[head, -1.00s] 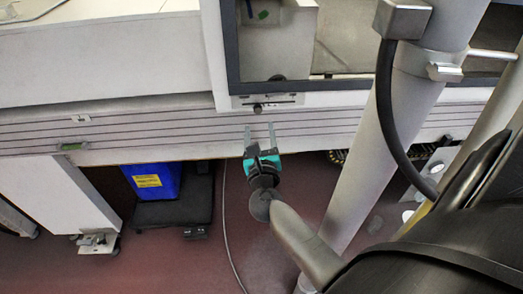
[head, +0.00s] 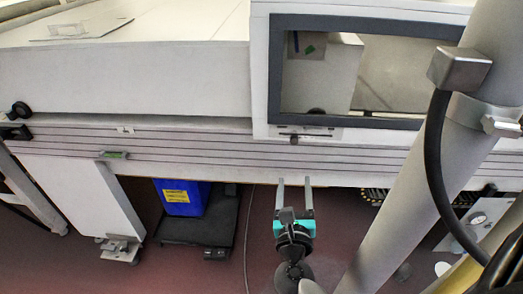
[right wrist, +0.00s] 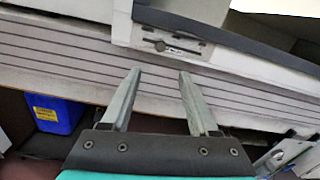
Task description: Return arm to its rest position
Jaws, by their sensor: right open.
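My right gripper (head: 295,182) is teal and black with two grey fingers. In the head view it is in the lower middle, in front of the lower edge of the white machine (head: 190,148). Its fingers are apart with nothing between them. In the right wrist view the fingers (right wrist: 157,75) also stand open and empty, pointing toward the machine's grooved side panel (right wrist: 60,50). My left gripper is not in view.
A dark-framed window (head: 440,124) is set in the machine above the gripper, with a small slotted latch plate (head: 320,133) below it. A blue bin (head: 182,200) stands on a black wheeled base (head: 190,230). A grey post (head: 425,165) rises at the right. Red floor shows below.

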